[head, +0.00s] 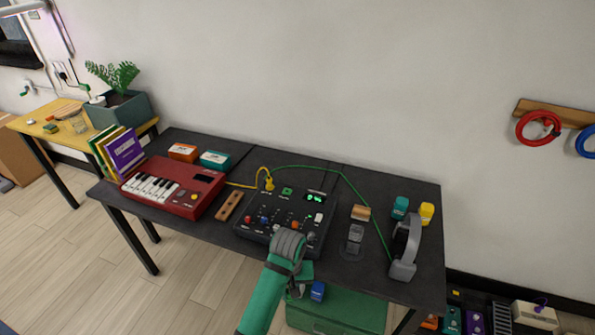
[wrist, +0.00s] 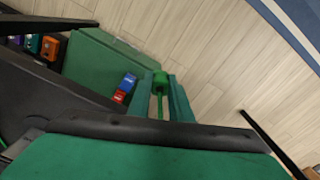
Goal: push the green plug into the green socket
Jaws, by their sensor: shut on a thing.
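The green plug (wrist: 161,82) sits between the two fingers of my gripper (wrist: 162,98) in the wrist view, with a green cord running from it toward the palm. The gripper is shut on it. In the head view my gripper (head: 298,289) hangs at the table's front edge, in front of the black mixer, and my wrist hides part of the mixer; the plug cannot be made out there. The green socket (head: 287,191) is a small green square at the back of the mixer (head: 246,229), apart from the plug. A green cable (head: 324,169) arcs across the table behind the mixer.
A yellow plug (head: 269,184) with its cord stands left of the green socket. A red keyboard (head: 172,189) is at left, a grey headphone stand (head: 404,262) at right. A green chest (head: 345,312) is below the table's front, with a blue item (head: 318,290) by it.

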